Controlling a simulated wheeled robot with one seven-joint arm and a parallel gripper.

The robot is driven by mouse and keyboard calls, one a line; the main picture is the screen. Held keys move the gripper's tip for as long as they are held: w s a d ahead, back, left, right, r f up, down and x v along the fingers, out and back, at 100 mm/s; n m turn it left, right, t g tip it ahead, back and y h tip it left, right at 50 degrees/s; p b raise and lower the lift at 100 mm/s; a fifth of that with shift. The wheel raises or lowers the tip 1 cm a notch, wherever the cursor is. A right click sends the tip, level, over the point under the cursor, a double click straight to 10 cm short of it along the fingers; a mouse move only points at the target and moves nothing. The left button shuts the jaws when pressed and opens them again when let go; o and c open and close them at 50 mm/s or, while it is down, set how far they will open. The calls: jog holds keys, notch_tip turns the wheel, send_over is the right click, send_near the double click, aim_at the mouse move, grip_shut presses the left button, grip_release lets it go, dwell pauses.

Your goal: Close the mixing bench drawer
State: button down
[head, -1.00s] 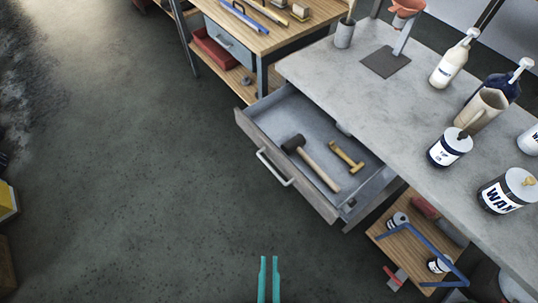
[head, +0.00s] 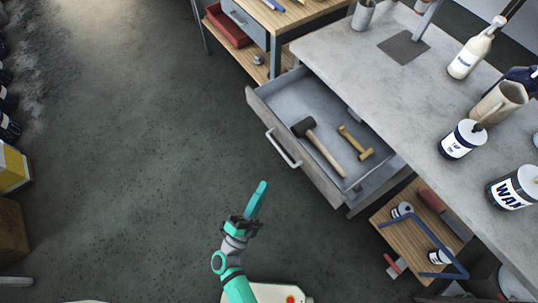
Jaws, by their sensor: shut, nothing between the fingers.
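The mixing bench drawer (head: 309,172) stands pulled out from under the grey bench top (head: 372,88). Its pale bar handle (head: 283,149) is on the wooden front, which faces lower left. Inside the drawer lie a dark-headed mallet (head: 318,145) and a yellow-brown tool (head: 355,142). My gripper (head: 262,186) is shut and empty, with its teal fingers together. In the picture it is just below and left of the handle, with a gap between them. Nothing hides the drawer front.
Bottles and cans, such as a wax can (head: 511,188) and a white pump bottle (head: 470,53), stand on the bench top. A lower wooden shelf (head: 407,233) with a blue bent bar is right of the drawer.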

jog(key=w+a+f+m+g+h, duration=0.6)
jog(key=a+f+m+g, duration=0.15)
jog(key=a+m, duration=0.2)
jog(key=x, duration=1.4)
jog(key=shift+s, duration=0.2)
jog(key=shift+d+g, duration=0.25)
